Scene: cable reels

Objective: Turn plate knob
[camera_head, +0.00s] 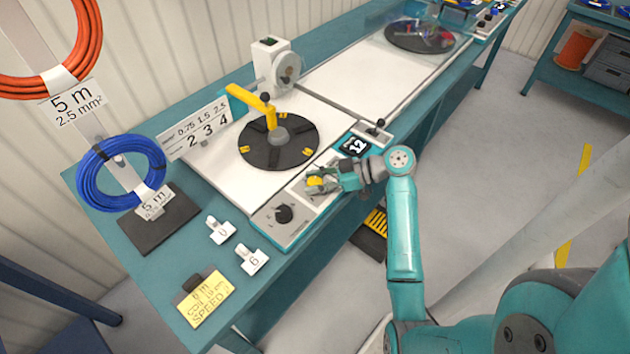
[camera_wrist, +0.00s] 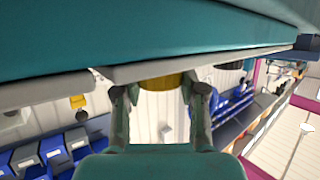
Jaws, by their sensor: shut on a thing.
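In the head view, my gripper (camera_head: 324,183) reaches in from the right over the control panel (camera_head: 268,228) at the front edge of the bench. It is shut on a yellow knob (camera_head: 315,182) on that panel. The wrist view shows the same yellow knob (camera_wrist: 160,82) between my two fingers (camera_wrist: 160,96). The fingers hide part of the knob, and its pointer is not readable. Behind the panel lies a round dark plate (camera_head: 262,152) with yellow marks and a yellow arm over it.
A black knob (camera_head: 284,213) sits left of my gripper on the panel. A display (camera_head: 354,146) reads 12. A small black-topped lever (camera_head: 377,126) stands right of it. A yellow note (camera_head: 205,298) and blue cable coil (camera_head: 120,172) are at left. Floor at right is open.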

